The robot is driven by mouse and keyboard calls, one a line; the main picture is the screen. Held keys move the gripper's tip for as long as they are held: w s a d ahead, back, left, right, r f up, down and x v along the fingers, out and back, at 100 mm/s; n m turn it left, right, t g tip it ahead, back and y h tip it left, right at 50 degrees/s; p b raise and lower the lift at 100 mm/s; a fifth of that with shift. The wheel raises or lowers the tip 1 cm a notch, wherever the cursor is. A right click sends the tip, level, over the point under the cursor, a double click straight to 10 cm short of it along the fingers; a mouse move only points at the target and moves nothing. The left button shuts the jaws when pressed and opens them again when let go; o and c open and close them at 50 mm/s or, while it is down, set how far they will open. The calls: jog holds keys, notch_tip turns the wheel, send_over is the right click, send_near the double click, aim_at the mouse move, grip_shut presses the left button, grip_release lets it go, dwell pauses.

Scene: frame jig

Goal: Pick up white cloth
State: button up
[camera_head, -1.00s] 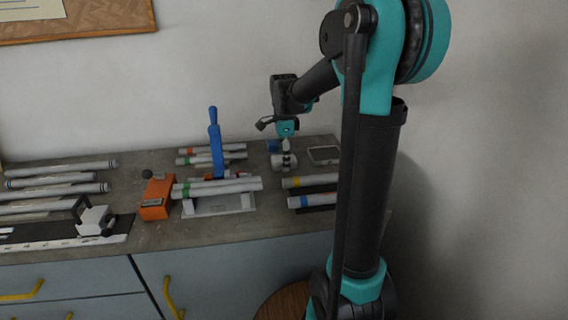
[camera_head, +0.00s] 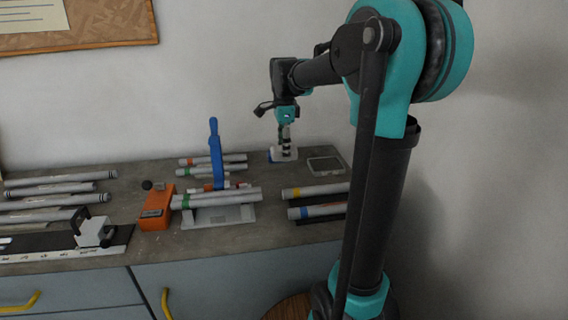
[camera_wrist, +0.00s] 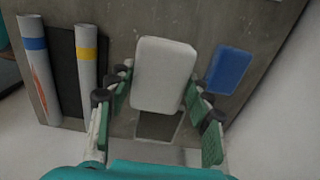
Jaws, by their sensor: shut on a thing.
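The white cloth (camera_wrist: 165,72) shows as a pale block with rounded corners in the wrist view, between the two fingers of my gripper (camera_wrist: 160,88). The fingers are shut on it from both sides. In the head view my gripper (camera_head: 286,139) points down at the back of the worktop, and the white cloth (camera_head: 286,155) shows as a small pale patch at its fingertips. I cannot tell whether the cloth touches the worktop.
A blue block (camera_wrist: 229,69) lies beside the cloth, towards the wall. A rimmed grey tray (camera_head: 325,166) lies to the right. Tubes with yellow and blue bands (camera_head: 318,191) lie in front. A blue upright lever (camera_head: 216,152) and orange device (camera_head: 156,208) stand left.

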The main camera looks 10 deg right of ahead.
notch_tip(320, 180, up, 12)
dwell(0.4)
jog(key=o, duration=0.4)
jog(key=c, duration=0.4)
